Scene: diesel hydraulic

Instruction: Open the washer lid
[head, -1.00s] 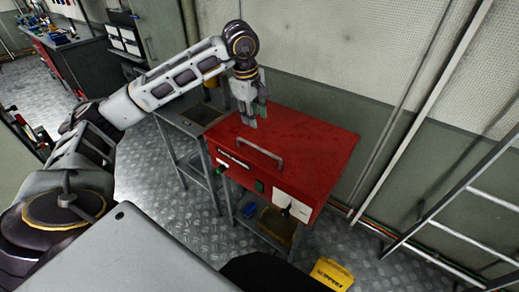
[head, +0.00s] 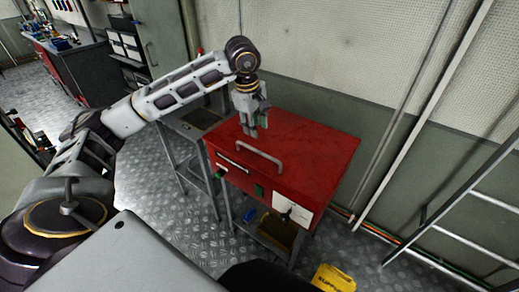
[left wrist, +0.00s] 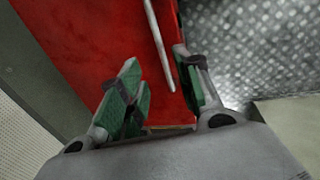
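The red washer (head: 300,155) stands on a metal stand against the wall, its lid (head: 310,142) shut. A grey bar handle (head: 258,157) runs along the front part of the lid; it also shows in the left wrist view (left wrist: 159,45). My right gripper is in neither view.
A grey side table (head: 195,119) adjoins the washer on the left. A yellow object (head: 333,279) lies on the floor in front. A ladder (head: 470,215) leans at the right. Blue and brown items sit below the washer.

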